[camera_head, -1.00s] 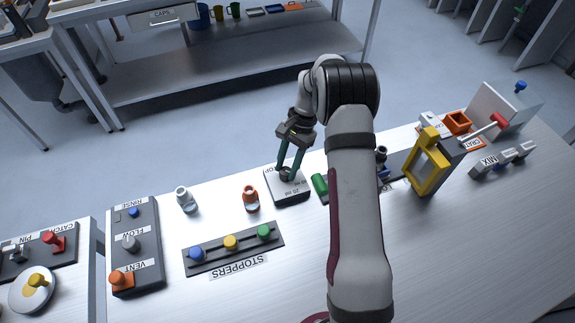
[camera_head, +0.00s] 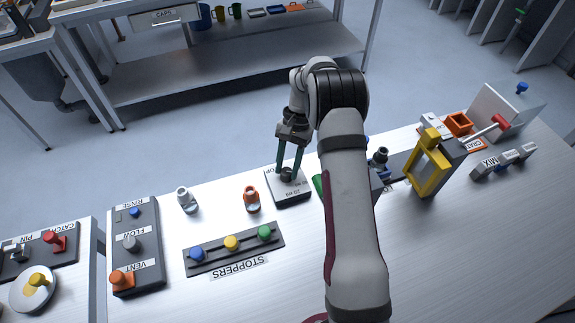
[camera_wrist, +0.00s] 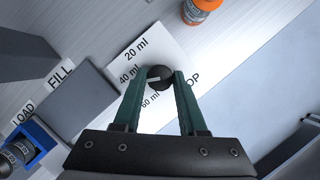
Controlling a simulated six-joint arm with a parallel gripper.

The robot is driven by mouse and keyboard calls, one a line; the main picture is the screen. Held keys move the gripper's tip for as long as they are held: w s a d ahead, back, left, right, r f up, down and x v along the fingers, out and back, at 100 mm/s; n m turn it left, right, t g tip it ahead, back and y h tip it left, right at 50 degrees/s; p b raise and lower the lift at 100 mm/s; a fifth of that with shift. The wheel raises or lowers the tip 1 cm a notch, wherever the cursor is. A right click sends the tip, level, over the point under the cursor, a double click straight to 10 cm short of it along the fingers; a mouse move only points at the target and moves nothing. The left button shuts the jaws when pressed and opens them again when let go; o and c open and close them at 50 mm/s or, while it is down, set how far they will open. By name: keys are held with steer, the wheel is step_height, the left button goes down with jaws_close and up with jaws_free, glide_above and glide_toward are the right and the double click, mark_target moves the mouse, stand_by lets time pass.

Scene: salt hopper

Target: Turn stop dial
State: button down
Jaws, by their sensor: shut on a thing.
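The stop dial is a dark round knob (camera_wrist: 159,77) on a light plate (camera_wrist: 140,48) marked 20 ml, 40 ml and 60 ml, with the word STOP partly hidden. A pale pointer line on the knob lies toward the 40 ml side in the wrist view. In the head view the plate (camera_head: 297,197) lies on the bench, with the knob (camera_head: 287,174) at its upper part. My gripper (camera_wrist: 160,80) has its two green fingers on either side of the knob, shut on it. It comes down from above in the head view (camera_head: 288,168).
An orange-capped bottle (camera_head: 252,200) and a clear bottle (camera_head: 186,199) stand left of the plate. A stopper rack (camera_head: 213,256) lies in front. A yellow frame (camera_head: 428,170) stands to the right. A blue holder (camera_wrist: 37,143) shows in the wrist view.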

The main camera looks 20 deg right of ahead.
steer(key=shift+c, duration=2.3)
jaws_free()
steer(key=shift+s+a, duration=0.1)
steer(key=v, duration=1.6)
steer(key=shift+f, duration=0.15)
